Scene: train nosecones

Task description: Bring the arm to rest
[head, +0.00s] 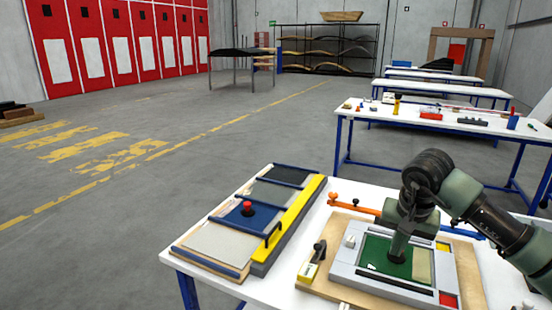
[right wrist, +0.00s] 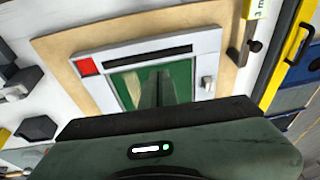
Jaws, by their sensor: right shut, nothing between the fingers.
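My right arm comes in from the right in the head view. Its gripper (head: 398,258) points down over the green panel (head: 376,252) of a grey frame on a wooden board (head: 468,272). The fingers are together with nothing between them. In the right wrist view the closed fingers (right wrist: 158,88) show above the green panel (right wrist: 182,72). I cannot tell whether the tips touch the panel. My left gripper is not in view.
A tray of coloured panels with a yellow bar (head: 290,228) lies on the left of the white table (head: 345,190). A black-handled clamp (head: 313,262) sits at the board's left edge. Blue-legged tables (head: 440,118) stand behind.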

